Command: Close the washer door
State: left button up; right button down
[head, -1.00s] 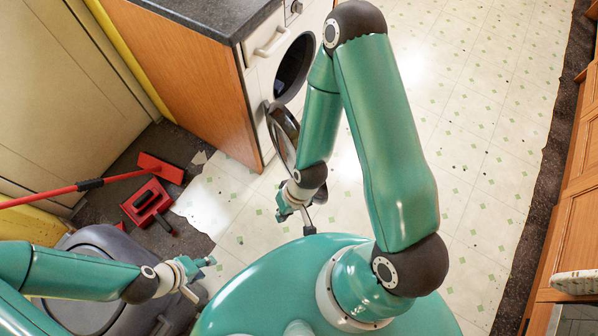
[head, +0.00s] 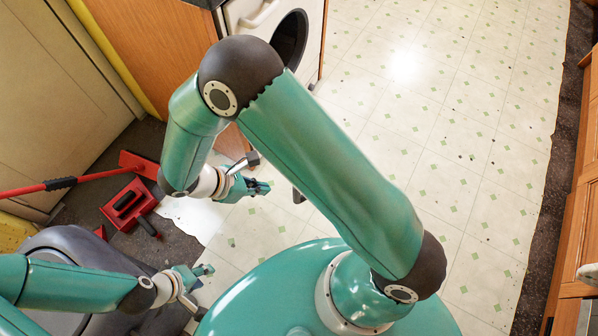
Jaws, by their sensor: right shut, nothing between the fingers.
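The white washer (head: 314,32) stands at the top of the head view, its round dark opening (head: 289,40) uncovered. The washer door is almost wholly hidden behind my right arm; a small dark piece (head: 298,195) below the arm may be part of its edge, but I cannot tell. My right gripper (head: 264,187) is shut and empty over the floor, left of and below the opening. My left gripper (head: 207,270) hangs low at the left near my base, apart from the washer; its finger opening is unclear.
A wooden cabinet panel (head: 140,45) stands left of the washer. A red broom (head: 140,163) and dustpan (head: 128,203) lie on the dark floor at left. A grey rounded object (head: 75,245) is at lower left. The tiled floor (head: 450,130) to the right is clear.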

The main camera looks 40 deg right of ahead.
pick_arm(q)
jog(key=shift+f+b, duration=0.65)
jog(key=shift+f, duration=0.35)
pick_arm(e)
jog(key=w+d+f+n+t+h, duration=0.1)
jog(key=d+f, duration=0.4)
jog(key=d, duration=0.6)
jog(key=shift+d+h, duration=0.15)
jog(key=shift+h, duration=0.15)
jog(key=shift+f, duration=0.1)
